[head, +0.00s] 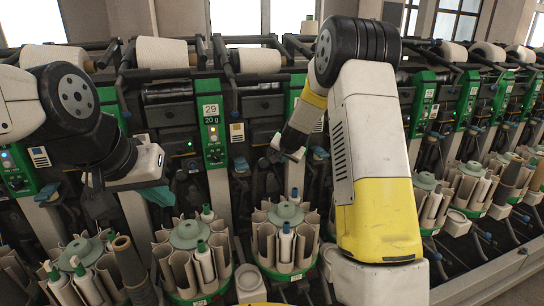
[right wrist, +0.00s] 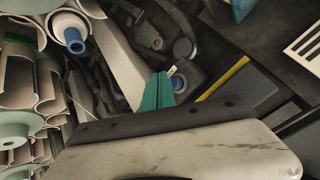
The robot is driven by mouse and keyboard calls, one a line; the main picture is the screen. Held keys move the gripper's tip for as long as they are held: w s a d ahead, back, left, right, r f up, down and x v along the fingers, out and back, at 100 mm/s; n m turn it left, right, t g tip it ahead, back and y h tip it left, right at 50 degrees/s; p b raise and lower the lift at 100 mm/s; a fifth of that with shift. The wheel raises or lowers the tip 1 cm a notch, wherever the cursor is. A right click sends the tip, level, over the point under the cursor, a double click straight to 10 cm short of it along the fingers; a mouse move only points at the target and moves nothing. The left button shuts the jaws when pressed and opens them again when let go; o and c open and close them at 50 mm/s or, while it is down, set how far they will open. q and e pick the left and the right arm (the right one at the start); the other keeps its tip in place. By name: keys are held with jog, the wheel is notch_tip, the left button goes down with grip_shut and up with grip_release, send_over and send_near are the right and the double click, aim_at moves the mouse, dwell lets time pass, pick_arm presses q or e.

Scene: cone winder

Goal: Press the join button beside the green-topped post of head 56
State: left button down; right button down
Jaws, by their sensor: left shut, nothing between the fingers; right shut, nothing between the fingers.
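The green-topped post (head: 211,120) near the middle of the head view carries a plate reading 29, with a small lit green light and a knob below. I cannot read 56 on any post, and I cannot tell which part is the join button. My left gripper (head: 157,193) is shut and empty, left of post 29 and above the bobbin magazines. My right gripper (right wrist: 158,90) is shut and empty in the right wrist view, its teal fingertips close to a blue round part (right wrist: 179,84); I cannot tell whether they touch. In the head view its fingertips are hard to make out.
Bobbin magazines (head: 287,238) stand in a row along the machine's front, with upright tubes in them. One tube with a blue tip (right wrist: 75,42) is near my right wrist. Yarn cones (head: 162,52) sit above. My right arm covers the post behind it.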

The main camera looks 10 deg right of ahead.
jog(key=shift+w, duration=0.1)
dwell(0.7)
jog(key=shift+w+a, duration=0.1)
jog(key=shift+w, duration=0.2)
jog(key=shift+w+a, duration=0.1)
jog(key=shift+w, duration=0.4)
dwell(0.6)
jog(key=shift+s, duration=0.2)
jog(key=shift+s+d, duration=0.2)
jog(key=shift+s, duration=0.5)
jog(key=s, duration=0.3)
jog(key=s+d, duration=0.1)
jog(key=s, duration=0.1)
dwell(0.3)
dwell(0.5)
